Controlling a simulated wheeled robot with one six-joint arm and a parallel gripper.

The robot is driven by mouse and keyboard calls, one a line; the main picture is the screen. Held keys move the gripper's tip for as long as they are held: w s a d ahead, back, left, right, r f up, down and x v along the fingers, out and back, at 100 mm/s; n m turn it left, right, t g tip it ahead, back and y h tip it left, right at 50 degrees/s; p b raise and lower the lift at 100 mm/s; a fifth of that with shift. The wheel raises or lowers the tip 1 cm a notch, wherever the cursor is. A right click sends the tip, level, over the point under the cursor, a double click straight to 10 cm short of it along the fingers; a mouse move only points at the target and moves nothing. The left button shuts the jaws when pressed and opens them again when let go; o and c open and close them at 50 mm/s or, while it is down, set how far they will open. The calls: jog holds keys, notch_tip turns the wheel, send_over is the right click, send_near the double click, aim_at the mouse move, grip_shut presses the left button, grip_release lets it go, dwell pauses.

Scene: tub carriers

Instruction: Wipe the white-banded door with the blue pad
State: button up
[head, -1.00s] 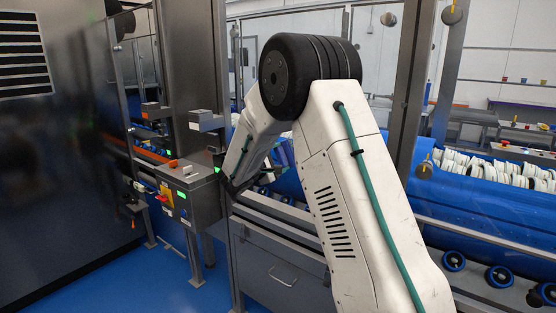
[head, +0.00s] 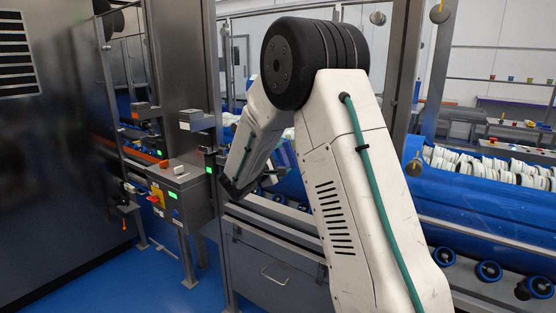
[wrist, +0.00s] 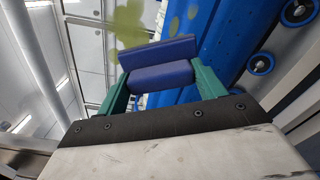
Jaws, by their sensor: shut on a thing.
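My gripper (wrist: 162,82) is shut on the blue pad (wrist: 158,52) in the wrist view, with a green finger at each side of it. Yellow-green smears (wrist: 127,22) show beyond the pad, seemingly on a clear panel; I cannot tell whether this is the white-banded door, and no white band is clear. I see no contact between pad and panel. In the head view my arm hides most of the gripper and the pad.
A grey control box (head: 182,190) on a post stands left of my arm. A blue tub (head: 480,205) holding white rolled items lies at the right, above several blue rollers (head: 489,271). A metal cabinet with a handle (head: 276,274) stands below my arm. Blue floor is open at lower left.

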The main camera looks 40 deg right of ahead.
aim_at(286, 148)
jog(key=s+d, duration=0.2)
jog(key=s, duration=0.4)
jog(key=shift+s+d, duration=0.3)
jog(key=shift+s, duration=0.1)
jog(key=shift+w, duration=0.1)
jog(key=shift+w+a, duration=1.8)
jog(key=shift+w, duration=3.45)
jog(key=shift+s+d+r, duration=0.25)
jog(key=shift+s+r, duration=0.55)
jog(key=shift+s, duration=0.15)
jog(key=shift+s+d+r, duration=0.25)
jog(key=shift+s+r, duration=0.5)
jog(key=shift+s, duration=0.2)
jog(key=shift+s+d, duration=1.4)
jog(key=shift+s, duration=2)
jog(key=shift+w+a, duration=0.45)
jog(key=shift+w, duration=0.7)
jog(key=shift+w+a, duration=0.5)
jog(key=shift+w, duration=0.6)
jog(key=shift+w+a, duration=0.45)
jog(key=shift+w, duration=0.7)
jog(key=shift+w+a, duration=0.3)
jog(key=shift+w, duration=0.65)
jog(key=shift+w+a, duration=0.25)
jog(key=shift+w, duration=0.7)
